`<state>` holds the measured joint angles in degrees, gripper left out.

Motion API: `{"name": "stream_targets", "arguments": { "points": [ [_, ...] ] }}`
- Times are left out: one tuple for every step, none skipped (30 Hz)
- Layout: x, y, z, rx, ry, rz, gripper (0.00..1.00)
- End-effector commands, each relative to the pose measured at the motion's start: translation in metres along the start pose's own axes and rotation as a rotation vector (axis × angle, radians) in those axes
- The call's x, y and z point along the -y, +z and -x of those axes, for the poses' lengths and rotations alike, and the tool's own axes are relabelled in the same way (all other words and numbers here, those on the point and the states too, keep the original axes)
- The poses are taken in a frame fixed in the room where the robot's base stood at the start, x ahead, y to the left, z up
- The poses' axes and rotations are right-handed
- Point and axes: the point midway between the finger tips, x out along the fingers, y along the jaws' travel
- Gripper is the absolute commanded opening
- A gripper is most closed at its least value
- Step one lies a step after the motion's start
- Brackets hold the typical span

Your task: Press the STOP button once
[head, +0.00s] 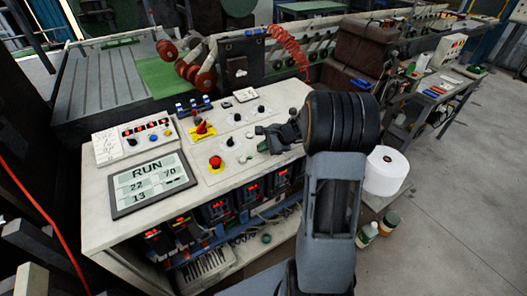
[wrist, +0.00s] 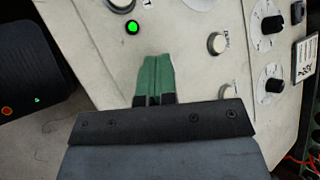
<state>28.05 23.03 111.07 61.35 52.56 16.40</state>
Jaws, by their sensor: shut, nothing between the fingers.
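My gripper (wrist: 155,58) shows in the wrist view as two green fingers pressed together, empty, pointing at the pale control panel (wrist: 180,75). A round green lit button (wrist: 132,27) lies just beyond and left of the fingertips. A pale round button (wrist: 216,43) lies to their right, with small lettering that I cannot read. In the head view my gripper (head: 262,131) is over the right part of the console top (head: 243,168); whether it touches is unclear. No label that I can read as STOP shows, so I cannot tell which button it is.
In the head view a red mushroom button (head: 215,162) and a red rotary switch (head: 201,129) sit left of my gripper. The display (head: 150,182) reads RUN, 22, 70, 13. Dark knobs (wrist: 272,23) stand at the right of the wrist view.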

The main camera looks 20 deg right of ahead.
Motion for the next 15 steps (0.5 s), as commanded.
{"name": "stream_targets", "arguments": {
  "points": [
    [-0.001,0.0,0.0,0.0,0.001,-0.001,0.0],
    [-0.001,0.0,0.0,0.0,0.001,-0.001,0.0],
    [-0.001,0.0,0.0,0.0,0.001,-0.001,0.0],
    [0.0,0.0,0.0,0.0,0.001,-0.001,0.0],
    [0.0,0.0,0.0,0.0,0.001,-0.001,0.0],
    [0.0,0.0,0.001,0.0,0.001,-0.001,0.0],
    [0.001,0.001,0.001,0.0,0.001,-0.001,0.0],
    [0.001,0.001,0.002,0.0,0.001,-0.001,0.0],
    [0.002,0.002,0.003,0.0,0.001,0.0,0.0],
    [0.003,0.003,0.004,0.0,0.001,0.0,0.0],
    [0.003,0.004,0.005,0.0,0.001,0.0,0.0],
    [0.004,0.004,0.006,0.0,0.001,0.0,0.0],
    [0.005,0.005,0.007,0.0,0.001,0.0,0.0],
    [0.006,0.006,0.008,0.0,0.0,0.0,0.0],
    [0.007,0.007,0.01,0.0,0.0,0.0,0.0]
  ]
}}
